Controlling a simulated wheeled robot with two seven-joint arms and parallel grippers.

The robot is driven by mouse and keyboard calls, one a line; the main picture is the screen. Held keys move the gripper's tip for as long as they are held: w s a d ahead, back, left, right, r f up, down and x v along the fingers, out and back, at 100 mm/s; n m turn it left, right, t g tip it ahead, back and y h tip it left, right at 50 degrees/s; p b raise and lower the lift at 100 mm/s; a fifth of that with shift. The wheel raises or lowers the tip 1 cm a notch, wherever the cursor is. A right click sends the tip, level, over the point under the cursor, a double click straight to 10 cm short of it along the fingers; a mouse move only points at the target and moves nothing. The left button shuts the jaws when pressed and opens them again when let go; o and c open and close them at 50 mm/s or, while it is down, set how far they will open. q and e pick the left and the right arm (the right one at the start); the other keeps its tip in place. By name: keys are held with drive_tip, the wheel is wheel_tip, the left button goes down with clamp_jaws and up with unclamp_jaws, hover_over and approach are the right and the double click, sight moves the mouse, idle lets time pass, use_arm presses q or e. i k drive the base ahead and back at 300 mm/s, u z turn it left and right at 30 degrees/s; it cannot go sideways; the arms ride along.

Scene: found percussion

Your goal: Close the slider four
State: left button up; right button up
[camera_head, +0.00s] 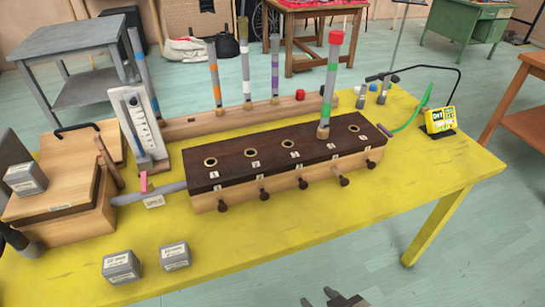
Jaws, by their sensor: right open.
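A long wind chest with a dark top (270,157) lies on the yellow table, with numbered holes and a row of dark slider knobs along its front. The fourth slider knob (344,181) from the left, below label 4, sticks out farther than its neighbours, such as the third knob (303,184) and fifth knob (371,164). A tube with a red cap (336,38) and green and grey bands stands upright at hole four. My right gripper (331,297) is open at the bottom edge, well in front of the chest and apart from it, partly cut off. My left gripper is not in view.
Several banded tubes stand in a wooden rack (240,120) behind the chest. A wooden bellows box (75,208) with a grey weight is at left. Two grey weights (122,267) lie in front. A yellow meter (438,119) stands at right. The table front before the knobs is clear.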

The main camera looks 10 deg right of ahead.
sight(344, 182)
drive_tip(key=z, duration=1)
